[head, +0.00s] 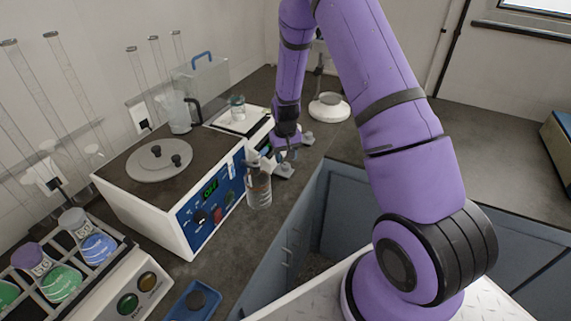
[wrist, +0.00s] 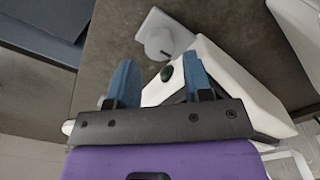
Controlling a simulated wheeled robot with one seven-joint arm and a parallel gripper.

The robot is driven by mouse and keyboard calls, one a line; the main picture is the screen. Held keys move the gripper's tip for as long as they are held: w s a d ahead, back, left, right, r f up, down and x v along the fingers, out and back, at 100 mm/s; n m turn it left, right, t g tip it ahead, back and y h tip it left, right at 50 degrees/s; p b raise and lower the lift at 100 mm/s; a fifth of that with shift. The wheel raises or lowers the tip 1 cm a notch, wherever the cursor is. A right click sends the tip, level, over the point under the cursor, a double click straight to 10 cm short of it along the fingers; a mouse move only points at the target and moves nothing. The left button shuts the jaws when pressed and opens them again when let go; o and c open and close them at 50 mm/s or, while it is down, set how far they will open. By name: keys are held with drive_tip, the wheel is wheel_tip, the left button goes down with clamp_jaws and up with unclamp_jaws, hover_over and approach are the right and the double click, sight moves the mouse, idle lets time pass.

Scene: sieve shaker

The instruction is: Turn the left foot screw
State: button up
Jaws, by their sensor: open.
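The balance (head: 228,120) is a low white device on the dark bench, with a glass on its top. Two grey foot screws stick out at its front: the left one (head: 284,169) nearer me and the other (head: 307,138) to its right. My gripper (head: 287,155) is over the front of the balance, close to the left foot screw. In the wrist view its two blue fingers (wrist: 160,78) are apart with nothing held. A pale grey foot with a round knob (wrist: 160,42) lies beyond the fingertips, apart from them.
A brown-topped hotplate box (head: 160,160) with a blue panel stands left of the balance. A bottle (head: 258,190) stands by the bench edge, near my gripper. A white round base (head: 328,106) stands behind. A flask rack (head: 75,265) is front left.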

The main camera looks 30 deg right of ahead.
sight(286, 165)
drive_tip(key=shift+f, duration=1.9)
drive_tip(key=shift+c, duration=0.2)
drive_tip(key=c, duration=0.6)
